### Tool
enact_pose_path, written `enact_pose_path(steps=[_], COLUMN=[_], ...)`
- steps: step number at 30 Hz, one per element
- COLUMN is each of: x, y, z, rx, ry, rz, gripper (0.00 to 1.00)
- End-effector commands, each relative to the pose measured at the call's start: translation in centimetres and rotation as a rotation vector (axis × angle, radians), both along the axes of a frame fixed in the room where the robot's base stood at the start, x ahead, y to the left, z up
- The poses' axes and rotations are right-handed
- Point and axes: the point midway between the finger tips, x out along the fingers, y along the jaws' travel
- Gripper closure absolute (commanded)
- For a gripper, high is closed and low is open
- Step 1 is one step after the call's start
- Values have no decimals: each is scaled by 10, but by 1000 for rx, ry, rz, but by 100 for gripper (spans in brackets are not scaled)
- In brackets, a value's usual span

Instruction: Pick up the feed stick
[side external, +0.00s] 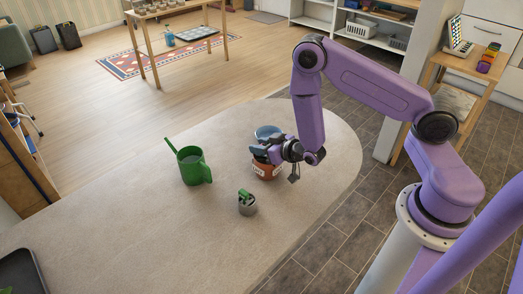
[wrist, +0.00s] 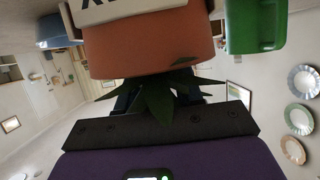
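I cannot make out the feed stick for certain. A terracotta pot (side external: 267,172) with a pale label stands on the counter under my gripper (side external: 266,148). The pot (wrist: 150,50) fills the top of the wrist view, with green leaves (wrist: 158,103) in front of my gripper. Dark blue fingers show apart on either side of the leaves; their tips are hidden by the pot and leaves. A green can (side external: 195,168) with a slanted green spout or stick stands to the left.
A blue round item (side external: 267,132) stands just behind the pot, close to my gripper. The pale counter (side external: 130,220) is mostly clear on the left; a dark tray (side external: 22,272) lies at its lower left. The counter's rounded edge is right of the pot.

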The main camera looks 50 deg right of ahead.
Motion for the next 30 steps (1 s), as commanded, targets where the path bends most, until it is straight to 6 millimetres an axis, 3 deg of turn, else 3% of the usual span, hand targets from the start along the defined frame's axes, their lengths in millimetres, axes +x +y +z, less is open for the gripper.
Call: enact_pose_path(steps=[2,17,30], x=[0,0,1], y=[0,0,1], z=[0,5,45], rx=[0,1,2], ry=[0,-2,-4], rz=[0,0,0], gripper=[93,94,94])
